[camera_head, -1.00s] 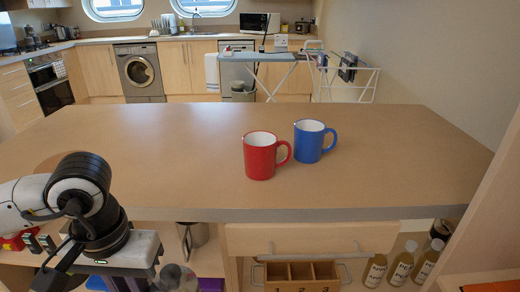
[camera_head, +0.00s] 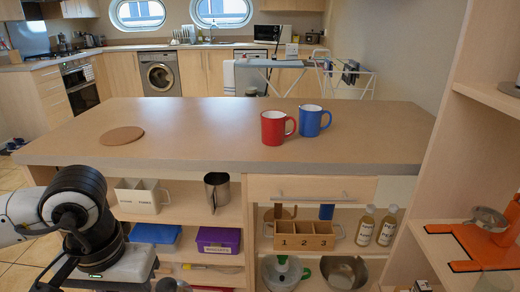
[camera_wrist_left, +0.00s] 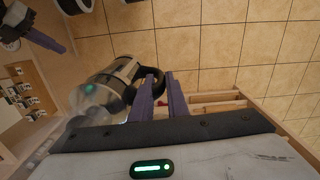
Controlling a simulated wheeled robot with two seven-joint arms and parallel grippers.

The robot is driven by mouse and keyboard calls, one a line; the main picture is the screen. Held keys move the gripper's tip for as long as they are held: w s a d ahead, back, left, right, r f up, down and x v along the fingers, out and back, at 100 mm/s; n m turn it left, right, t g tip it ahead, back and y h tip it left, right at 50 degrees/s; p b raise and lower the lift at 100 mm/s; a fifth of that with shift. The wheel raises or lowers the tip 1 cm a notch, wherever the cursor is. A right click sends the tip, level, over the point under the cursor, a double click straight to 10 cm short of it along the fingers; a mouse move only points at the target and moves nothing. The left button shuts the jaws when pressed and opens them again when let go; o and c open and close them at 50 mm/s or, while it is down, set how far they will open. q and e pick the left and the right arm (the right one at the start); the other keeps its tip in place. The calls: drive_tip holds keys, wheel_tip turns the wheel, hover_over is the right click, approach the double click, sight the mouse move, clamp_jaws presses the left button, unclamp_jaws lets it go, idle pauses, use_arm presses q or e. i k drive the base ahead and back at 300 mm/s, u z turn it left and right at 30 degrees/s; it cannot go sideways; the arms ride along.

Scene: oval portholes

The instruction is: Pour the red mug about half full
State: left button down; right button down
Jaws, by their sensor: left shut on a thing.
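The red mug (camera_head: 273,128) stands upright on the counter in the head view, its handle to the right. Its inside looks white, and I cannot see any liquid in it. A blue mug (camera_head: 312,121) stands just right of and behind it. In the left wrist view my left gripper (camera_wrist_left: 160,96) is shut on the black handle of a clear and metallic jug (camera_wrist_left: 100,95). The jug is tilted in that picture, and its contents are unclear. A dark part with a purple bar at the upper left of that view may be my right gripper (camera_wrist_left: 44,37).
A round cork mat (camera_head: 122,136) lies on the counter's left part; the counter between it and the mugs is clear. A shelf unit (camera_head: 462,170) stands at right.

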sight(272, 122)
drive_tip(key=u, duration=1)
drive_tip(key=i, duration=0.7)
drive_tip(key=z, duration=1.45)
